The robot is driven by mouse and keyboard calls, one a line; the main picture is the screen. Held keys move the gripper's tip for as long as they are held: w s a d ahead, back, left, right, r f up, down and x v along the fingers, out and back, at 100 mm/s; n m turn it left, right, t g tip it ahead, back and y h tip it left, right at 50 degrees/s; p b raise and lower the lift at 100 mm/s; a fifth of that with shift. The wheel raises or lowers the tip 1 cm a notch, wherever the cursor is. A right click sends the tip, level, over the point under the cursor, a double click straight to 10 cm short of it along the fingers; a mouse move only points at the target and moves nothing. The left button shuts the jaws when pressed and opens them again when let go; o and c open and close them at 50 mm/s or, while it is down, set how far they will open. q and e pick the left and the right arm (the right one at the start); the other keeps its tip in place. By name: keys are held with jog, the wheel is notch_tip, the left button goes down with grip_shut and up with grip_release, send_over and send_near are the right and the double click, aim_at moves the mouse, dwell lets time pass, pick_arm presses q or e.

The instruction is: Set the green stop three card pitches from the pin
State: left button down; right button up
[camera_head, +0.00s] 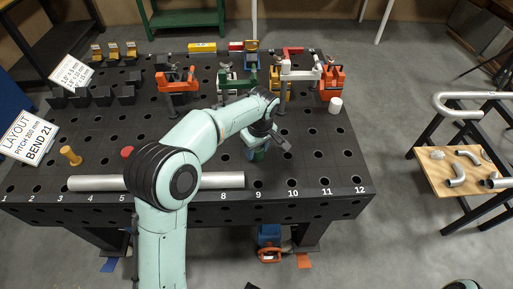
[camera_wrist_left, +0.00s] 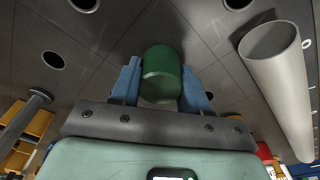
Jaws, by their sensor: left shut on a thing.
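My left gripper (camera_head: 257,150) is low over the table near the holes above numbers 8 and 9. It is shut on the green stop (camera_head: 254,155), which is mostly hidden by the gripper there. In the left wrist view the stop (camera_wrist_left: 162,65) is a dark green cylinder between the two blue fingers (camera_wrist_left: 162,88). I cannot tell whether it touches the table. The orange-yellow pin (camera_head: 70,156) stands at the left, near number 3. The layout card (camera_head: 30,137) reads pitch 202 mm, bend 21. My right gripper is not in view.
A grey tube (camera_head: 95,183) lies along the numbered front edge of the perforated table (camera_head: 300,160), partly behind my arm. A red piece (camera_head: 127,152) is left of my arm. Clamps (camera_head: 176,83) and black blocks (camera_head: 102,96) stand farther back. A white cylinder (camera_head: 335,105) is right.

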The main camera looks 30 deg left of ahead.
pick_arm(q)
jog(key=shift+f, duration=0.15)
jog(key=shift+c, duration=2.4)
grip_release()
notch_tip(320, 180, up, 13)
jog(key=d+p, duration=0.1)
jog(key=p, duration=0.1)
jog(key=shift+s+d, duration=0.25)
jog(key=shift+s, duration=0.1)
